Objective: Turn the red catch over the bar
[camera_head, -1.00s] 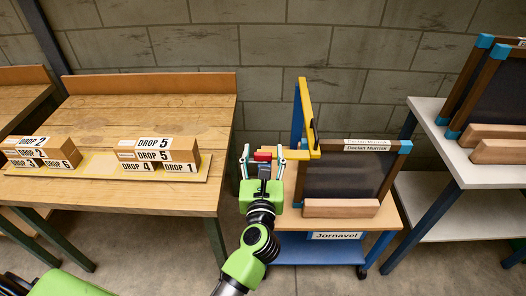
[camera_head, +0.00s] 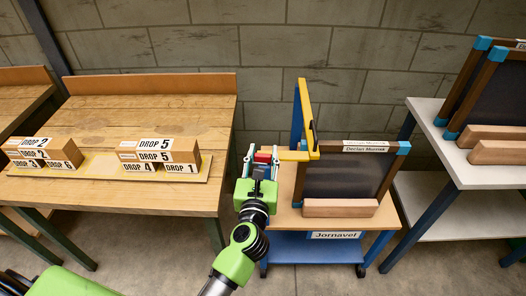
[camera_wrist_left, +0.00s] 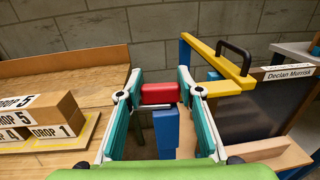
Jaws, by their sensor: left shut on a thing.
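The red catch (camera_head: 263,157) sits on top of a blue post (camera_wrist_left: 166,128) at the left side of the small trolley. In the left wrist view the catch (camera_wrist_left: 160,93) lies crosswise between my fingertips. My left gripper (camera_wrist_left: 161,96) is shut on it, one finger at each end. The yellow bar (camera_head: 306,110) has a black handle (camera_wrist_left: 234,58). Its short arm (camera_wrist_left: 222,88) reaches left to beside my right-hand finger. That finger partly hides the gap between arm and catch, so I cannot tell whether they touch. My right gripper is not in view.
Dark framed screens (camera_head: 341,182) with a wooden block stand on the trolley, right of the bar. A wooden bench (camera_head: 150,103) with stacked labelled blocks (camera_head: 155,150) stands left. A grey table (camera_head: 437,125) with more framed screens stands right. A block wall is behind.

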